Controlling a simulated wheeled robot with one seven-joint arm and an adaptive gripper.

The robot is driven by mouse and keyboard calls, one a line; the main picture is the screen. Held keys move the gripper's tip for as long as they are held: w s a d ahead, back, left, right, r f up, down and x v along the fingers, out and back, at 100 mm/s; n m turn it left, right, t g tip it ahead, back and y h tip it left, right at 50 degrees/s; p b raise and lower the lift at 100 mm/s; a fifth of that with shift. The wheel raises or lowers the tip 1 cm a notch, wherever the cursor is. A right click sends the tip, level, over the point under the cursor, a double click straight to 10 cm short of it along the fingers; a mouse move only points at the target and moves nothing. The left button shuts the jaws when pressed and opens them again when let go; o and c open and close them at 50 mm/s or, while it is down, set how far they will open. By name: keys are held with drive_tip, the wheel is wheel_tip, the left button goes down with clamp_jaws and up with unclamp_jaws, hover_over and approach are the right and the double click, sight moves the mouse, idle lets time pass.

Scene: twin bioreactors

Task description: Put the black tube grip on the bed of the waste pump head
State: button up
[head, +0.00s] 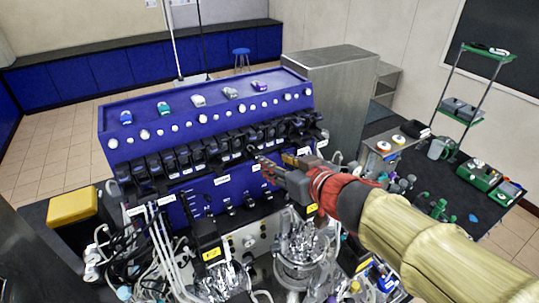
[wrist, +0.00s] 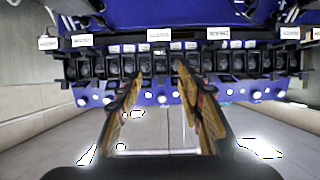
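My gripper (head: 268,165) is in front of the row of black pump heads (head: 185,157) on the blue bioreactor cabinet, right of the row's middle. In the wrist view, its two fingers (wrist: 159,72) are spread apart with a clear gap and nothing visible between them. The pump heads (wrist: 112,66) run across behind the fingertips, with white labels nearby that are too small to read. I cannot tell which one is the waste pump head. I cannot pick out the black tube grip among the dark parts.
Two foil-wrapped vessels (head: 304,243) with tubes and cables crowd the space below my gripper. A yellow-topped box (head: 72,206) stands at left. A metal cabinet (head: 335,95) stands behind at right. A dark bench (head: 455,180) with green items lies further right.

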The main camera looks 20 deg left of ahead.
drive_tip(key=shift+s+d+r, duration=0.15)
drive_tip(key=shift+s+d, duration=0.15)
drive_tip(key=shift+d, duration=0.1)
drive_tip(key=shift+d, duration=0.1)
drive_tip(key=w+d+r+m+t+h, duration=0.1)
drive_tip(key=w+d+m+t+h, duration=0.15)
drive_tip(key=d, duration=0.75)
drive_tip(key=w+d+r+m+t+h, duration=0.1)
drive_tip(key=w+d+m+t+h, duration=0.2)
drive_tip(key=d, duration=0.6)
drive_tip(key=s+d+f+m+g+h, duration=0.1)
drive_tip(key=s+d+m+g+h, duration=0.15)
drive_tip(key=d, duration=0.45)
drive_tip(key=s+d+f+m+g+h, duration=0.1)
drive_tip(key=s+d+f+h, duration=0.2)
drive_tip(key=d, duration=0.4)
drive_tip(key=s+d+f+g, duration=0.2)
drive_tip(key=s+f, duration=0.1)
drive_tip(key=s, duration=0.6)
drive_tip(key=s+d+f+m+g, duration=0.1)
drive_tip(key=s+d+f+g, duration=0.1)
drive_tip(key=s, duration=0.7)
wheel_tip(320, 180, down, 2)
drive_tip(key=shift+g, duration=0.5)
